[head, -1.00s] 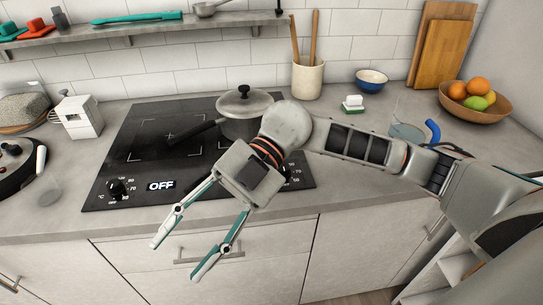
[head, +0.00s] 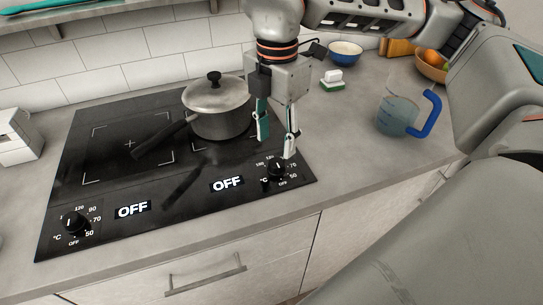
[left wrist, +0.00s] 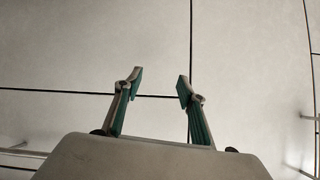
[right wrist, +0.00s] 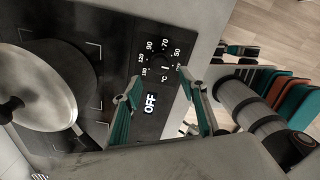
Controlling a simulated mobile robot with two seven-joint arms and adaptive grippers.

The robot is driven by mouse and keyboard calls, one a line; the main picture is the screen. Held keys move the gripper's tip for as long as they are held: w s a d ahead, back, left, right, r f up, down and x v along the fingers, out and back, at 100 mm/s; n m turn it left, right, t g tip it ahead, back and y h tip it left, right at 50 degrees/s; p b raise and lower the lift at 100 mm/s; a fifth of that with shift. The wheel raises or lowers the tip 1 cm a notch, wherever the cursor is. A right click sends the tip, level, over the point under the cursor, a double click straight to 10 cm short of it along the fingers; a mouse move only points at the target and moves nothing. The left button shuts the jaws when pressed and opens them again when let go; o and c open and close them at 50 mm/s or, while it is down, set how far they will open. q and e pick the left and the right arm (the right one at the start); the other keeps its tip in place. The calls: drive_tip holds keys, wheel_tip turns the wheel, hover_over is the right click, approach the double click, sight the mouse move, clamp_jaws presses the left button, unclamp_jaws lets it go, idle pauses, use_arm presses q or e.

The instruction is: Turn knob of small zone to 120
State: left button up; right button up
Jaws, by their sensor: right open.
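The black hob (head: 120,170) has two black knobs on its front edge. The right knob (head: 278,169) has a printed dial around it and an OFF display (head: 227,184) beside it. The left knob (head: 75,222) also has an OFF display (head: 133,210) beside it. My right gripper (head: 276,138) is open and empty, pointing down just above the right knob. In the right wrist view that knob (right wrist: 160,66) lies just beyond the gap between the open fingertips. My left gripper (left wrist: 159,80) is open and empty, facing pale cabinet fronts.
A lidded grey pot (head: 216,108) stands on the hob close to my right gripper, its handle pointing left. A measuring jug (head: 398,115) with a blue handle, a sponge (head: 333,84) and a blue bowl (head: 345,52) stand to the right. The counter front strip is clear.

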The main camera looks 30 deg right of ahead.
sight(275, 163)
wheel_tip(275, 163, down, 7)
drive_tip(key=shift+r, duration=0.2)
drive_tip(key=c, duration=1.1)
